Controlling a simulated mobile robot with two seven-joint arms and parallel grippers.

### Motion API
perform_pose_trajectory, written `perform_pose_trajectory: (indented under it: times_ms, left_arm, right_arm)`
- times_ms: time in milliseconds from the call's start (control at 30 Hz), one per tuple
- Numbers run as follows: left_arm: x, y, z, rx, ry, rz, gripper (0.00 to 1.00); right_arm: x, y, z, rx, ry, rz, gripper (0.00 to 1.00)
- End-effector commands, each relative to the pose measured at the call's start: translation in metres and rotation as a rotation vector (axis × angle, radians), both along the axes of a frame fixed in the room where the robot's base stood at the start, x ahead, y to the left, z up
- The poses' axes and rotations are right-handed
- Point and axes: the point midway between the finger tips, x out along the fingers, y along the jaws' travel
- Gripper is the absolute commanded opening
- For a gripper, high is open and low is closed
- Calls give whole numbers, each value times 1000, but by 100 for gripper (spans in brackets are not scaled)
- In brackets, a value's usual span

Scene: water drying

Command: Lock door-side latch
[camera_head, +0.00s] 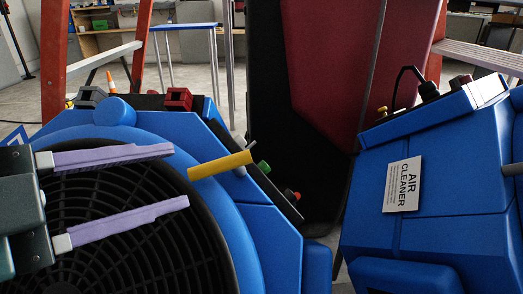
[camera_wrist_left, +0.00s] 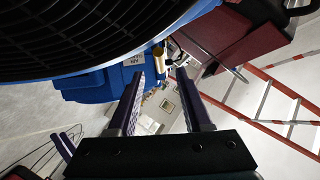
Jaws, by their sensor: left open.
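My left gripper (camera_head: 181,175) is open, with two purple fingers in front of the black fan grille (camera_head: 110,235) of a blue machine (camera_head: 270,235). Its fingers also show in the left wrist view (camera_wrist_left: 160,75), apart and with nothing between them. A yellow cylindrical handle (camera_head: 220,165) sticks out at the right of the grille, just beyond the upper fingertip and apart from it. A brass-coloured cylinder (camera_wrist_left: 159,55) shows ahead of the fingers in the left wrist view. I cannot tell for sure which part is the door-side latch. My right gripper is not in view.
A green knob (camera_head: 263,167) and a red knob (camera_head: 292,194) sit on the machine's black edge. A second blue machine labelled "AIR CLEANER" (camera_head: 402,185) stands at the right. A dark red and black panel (camera_head: 325,70) rises behind. An orange ladder (camera_head: 55,60) stands at the left.

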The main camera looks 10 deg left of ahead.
Motion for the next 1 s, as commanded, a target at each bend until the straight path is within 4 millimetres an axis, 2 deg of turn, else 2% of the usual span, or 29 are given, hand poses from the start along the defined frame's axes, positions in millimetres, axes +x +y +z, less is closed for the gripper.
perform_pose_trajectory:
  times_ms: [33,100,433,867,1000]
  left_arm:
    - [8,-4,-6,-4,-6,2,50]
    - [17,-10,-9,-5,-5,2,50]
    - [53,-34,-19,-3,-1,3,50]
    - [59,-39,-19,0,3,1,50]
    - [59,-39,-19,0,3,1,34]
  right_arm:
    - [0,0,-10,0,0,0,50]
    - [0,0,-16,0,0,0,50]
    - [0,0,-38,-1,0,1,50]
    - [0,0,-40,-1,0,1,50]
    - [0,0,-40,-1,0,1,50]
